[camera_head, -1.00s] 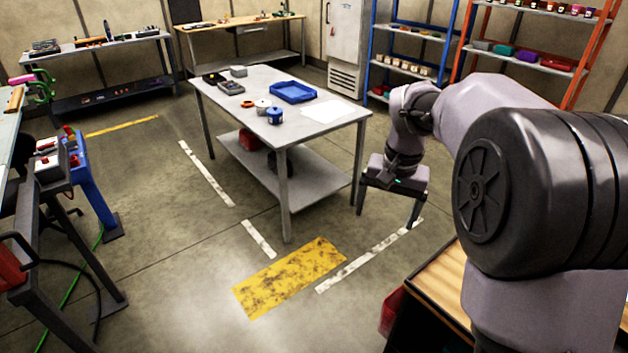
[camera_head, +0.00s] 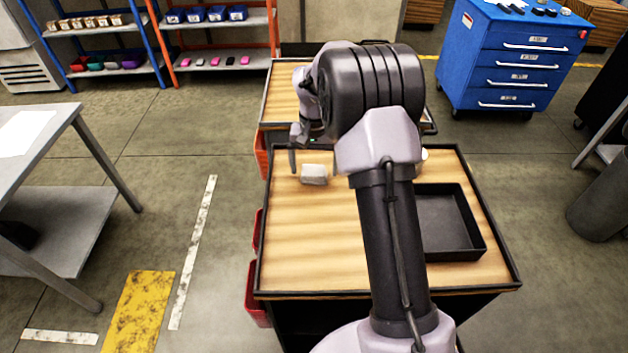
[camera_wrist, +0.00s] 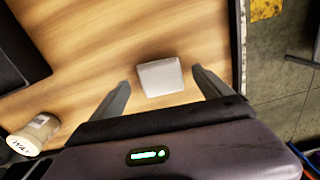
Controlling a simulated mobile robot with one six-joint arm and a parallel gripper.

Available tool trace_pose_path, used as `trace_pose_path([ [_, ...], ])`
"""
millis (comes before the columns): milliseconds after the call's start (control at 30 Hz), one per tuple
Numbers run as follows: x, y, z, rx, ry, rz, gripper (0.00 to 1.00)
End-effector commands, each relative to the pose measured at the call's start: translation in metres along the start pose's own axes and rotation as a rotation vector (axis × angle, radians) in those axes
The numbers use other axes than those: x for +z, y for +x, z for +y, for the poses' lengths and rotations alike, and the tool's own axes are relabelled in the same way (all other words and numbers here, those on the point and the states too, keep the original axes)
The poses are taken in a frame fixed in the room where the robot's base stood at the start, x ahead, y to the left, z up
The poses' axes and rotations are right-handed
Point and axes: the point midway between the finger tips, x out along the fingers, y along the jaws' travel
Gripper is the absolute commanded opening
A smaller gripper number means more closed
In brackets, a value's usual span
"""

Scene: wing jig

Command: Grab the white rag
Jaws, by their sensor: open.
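The white rag (camera_head: 314,174) is a small folded, pale grey-white pad. It lies on the wooden top of the cart near its far left part. In the wrist view the rag (camera_wrist: 160,78) lies ahead of my gripper (camera_wrist: 161,90), between the lines of its two fingers. The fingers are spread wide and empty, with no visible contact on the rag. In the head view only one finger of my gripper shows, just left of the rag; my arm hides the other.
The cart's wooden top (camera_head: 310,240) has a raised dark rim. A black tray (camera_head: 450,225) stands on its right side. A labelled tub (camera_wrist: 35,133) shows at lower left in the wrist view. The wood around the rag is clear. A grey table (camera_head: 50,140) stands at left.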

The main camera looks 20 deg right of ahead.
Motion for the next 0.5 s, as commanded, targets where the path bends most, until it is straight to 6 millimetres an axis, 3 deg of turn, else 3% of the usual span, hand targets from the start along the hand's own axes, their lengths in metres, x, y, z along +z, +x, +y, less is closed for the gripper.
trace_pose_path([
  [33, 0.0007, 0.0162, 0.0003, 0.0, 0.001, -0.003, 0.89],
  [67, 0.0007, 0.0196, 0.0002, 0.0, 0.001, -0.002, 0.89],
  [267, 0.0001, 0.0184, 0.0002, 0.0, 0.0, 0.0, 0.89],
  [500, 0.0001, 0.0182, 0.0003, 0.0, 0.0, 0.0, 0.44],
])
